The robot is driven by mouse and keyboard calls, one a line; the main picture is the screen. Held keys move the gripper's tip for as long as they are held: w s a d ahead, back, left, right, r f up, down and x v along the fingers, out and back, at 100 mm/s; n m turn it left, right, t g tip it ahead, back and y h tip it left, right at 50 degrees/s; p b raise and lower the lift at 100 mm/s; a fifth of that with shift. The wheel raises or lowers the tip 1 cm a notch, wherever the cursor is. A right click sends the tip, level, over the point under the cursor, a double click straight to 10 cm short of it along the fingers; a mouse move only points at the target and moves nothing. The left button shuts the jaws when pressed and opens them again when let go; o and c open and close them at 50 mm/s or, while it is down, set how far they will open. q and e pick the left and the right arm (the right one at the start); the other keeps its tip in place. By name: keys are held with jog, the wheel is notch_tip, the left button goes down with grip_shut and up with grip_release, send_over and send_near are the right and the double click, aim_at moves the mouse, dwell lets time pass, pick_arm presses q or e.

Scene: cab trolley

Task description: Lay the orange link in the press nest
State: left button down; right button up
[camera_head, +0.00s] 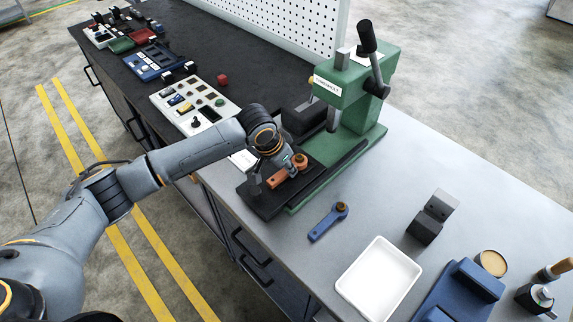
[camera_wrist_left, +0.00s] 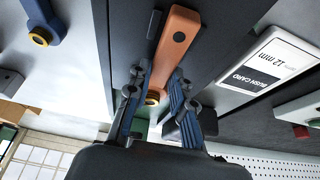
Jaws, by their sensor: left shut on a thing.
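The orange link (camera_head: 278,182) is over the black plate in front of the green press (camera_head: 352,95). In the left wrist view the orange link (camera_wrist_left: 178,38) runs from the top down between my fingers, with a brass-coloured bush near its gripped end. My left gripper (camera_head: 293,165) is shut on the link near that bush; its fingers (camera_wrist_left: 158,105) stand on both sides. The black plate (camera_head: 262,203) is the press nest's base. The nest's seat is largely hidden by the link and gripper, and I cannot tell whether the link touches it. My right gripper is not in view.
A blue link (camera_head: 328,221) lies on the grey bench right of the plate. A white tray (camera_head: 378,279), a dark block (camera_head: 432,217) and a blue fixture (camera_head: 462,290) stand further right. A light board with small parts (camera_head: 194,105) is left of the press. A white card (camera_wrist_left: 265,60) lies beside the plate.

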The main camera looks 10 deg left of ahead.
pick_arm(q)
jog(key=shift+r, duration=0.1)
jog(key=c, duration=1.2)
grip_release()
jog(key=shift+o, duration=0.6)
jog(key=shift+s, duration=0.1)
